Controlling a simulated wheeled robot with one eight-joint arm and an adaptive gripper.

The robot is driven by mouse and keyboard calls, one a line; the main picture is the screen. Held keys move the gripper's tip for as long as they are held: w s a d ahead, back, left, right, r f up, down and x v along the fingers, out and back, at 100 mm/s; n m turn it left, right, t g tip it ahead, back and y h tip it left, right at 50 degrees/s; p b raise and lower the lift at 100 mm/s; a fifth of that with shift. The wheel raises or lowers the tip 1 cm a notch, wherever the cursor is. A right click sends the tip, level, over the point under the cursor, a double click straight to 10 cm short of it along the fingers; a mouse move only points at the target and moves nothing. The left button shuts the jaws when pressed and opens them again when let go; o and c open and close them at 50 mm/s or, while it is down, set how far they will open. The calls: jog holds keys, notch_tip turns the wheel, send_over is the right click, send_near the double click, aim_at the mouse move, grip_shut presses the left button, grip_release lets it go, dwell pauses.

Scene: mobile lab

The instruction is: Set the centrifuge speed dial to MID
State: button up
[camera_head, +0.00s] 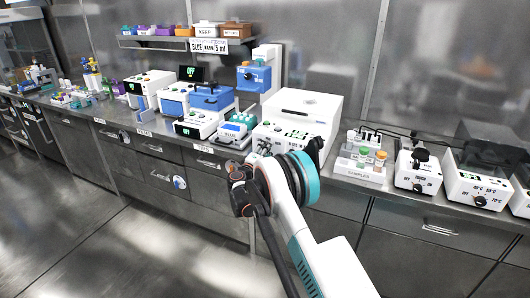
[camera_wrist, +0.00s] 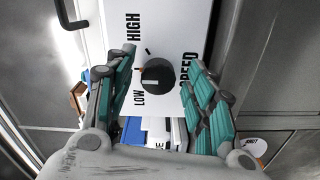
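The centrifuge is probably the large white box (camera_head: 306,107) with a slotted lid and a green display, standing on the bench behind my arm in the head view. In the wrist view the black round speed dial (camera_wrist: 157,75) sits on a white panel (camera_wrist: 175,25) marked HIGH, LOW and SPEED. The dial lies between the two teal-padded fingers of my gripper (camera_wrist: 161,65). The fingers are spread, with a gap showing on both sides of the dial. In the head view my arm hides the dial, and the fingers cannot be made out clearly.
A sample rack (camera_head: 360,162) stands right of the white box, with a small device (camera_head: 418,169) and a hot plate (camera_head: 476,188) beyond. Blue and white devices (camera_head: 211,98) crowd the bench to its left. The floor (camera_head: 120,250) in front is clear.

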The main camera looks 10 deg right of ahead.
jog(key=shift+a, duration=0.1)
jog(key=v, duration=1.2)
